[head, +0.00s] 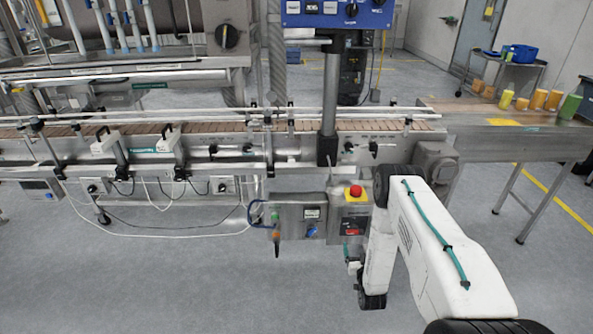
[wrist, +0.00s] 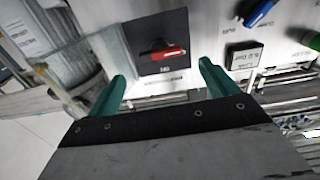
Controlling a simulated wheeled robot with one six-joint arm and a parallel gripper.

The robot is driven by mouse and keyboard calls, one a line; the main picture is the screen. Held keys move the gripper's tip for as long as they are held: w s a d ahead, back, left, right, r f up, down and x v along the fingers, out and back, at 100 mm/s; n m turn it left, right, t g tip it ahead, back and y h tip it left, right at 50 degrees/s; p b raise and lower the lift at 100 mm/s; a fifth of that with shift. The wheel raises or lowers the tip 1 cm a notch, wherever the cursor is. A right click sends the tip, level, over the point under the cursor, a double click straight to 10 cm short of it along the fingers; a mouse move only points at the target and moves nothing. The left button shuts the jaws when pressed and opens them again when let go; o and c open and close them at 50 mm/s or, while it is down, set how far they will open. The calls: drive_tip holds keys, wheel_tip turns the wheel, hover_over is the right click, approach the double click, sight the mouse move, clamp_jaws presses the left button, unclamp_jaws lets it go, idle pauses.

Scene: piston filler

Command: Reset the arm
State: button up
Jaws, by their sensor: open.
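My white arm (head: 432,235) reaches in from the lower right in the head view and bends down in front of the control box. My gripper (wrist: 162,71) shows in the wrist view as two green fingers, spread apart with nothing between them. Beyond the fingertips is a dark plate with a red rotary switch (wrist: 163,52), its handle lying roughly sideways. The same red switch (head: 352,231) is on the box under the red emergency stop button (head: 355,191) in the head view. I cannot tell whether the fingers touch anything.
A conveyor (head: 210,127) runs across behind the box. A blue knob (head: 311,231) and a small display (head: 312,213) sit left of the switch. Coloured containers (head: 538,100) stand on a table at the right. The floor at front left is clear.

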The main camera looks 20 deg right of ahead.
drive_tip(key=s+a+f+g+y, duration=0.2)
drive_tip(key=s+f+g, duration=0.3)
drive_tip(key=f+g, duration=0.35)
drive_tip(key=s+a+r+g+y, duration=0.1)
drive_tip(key=s+a+r+g, duration=0.2)
drive_tip(key=r, duration=0.9)
drive_tip(key=s+a+r+g+y, duration=0.1)
drive_tip(key=s+a+r+g, duration=0.25)
drive_tip(key=r, duration=0.95)
drive_tip(key=s+a+r+g+y, duration=0.15)
drive_tip(key=s+r+g, duration=0.25)
drive_tip(key=r, duration=0.8)
drive_tip(key=s+a+r+n+t, duration=0.1)
drive_tip(key=s+a+r, duration=0.2)
drive_tip(key=s+r, duration=0.4)
drive_tip(key=s+a+r+n+t, duration=0.1)
drive_tip(key=s+a+r, duration=0.2)
drive_tip(key=s+r, duration=0.4)
drive_tip(key=s+a+r+n+t, duration=0.1)
drive_tip(key=s+a+r, duration=0.2)
drive_tip(key=s+r, duration=0.4)
drive_tip(key=shift+s+a+r, duration=0.35)
drive_tip(key=shift+r, duration=3.1)
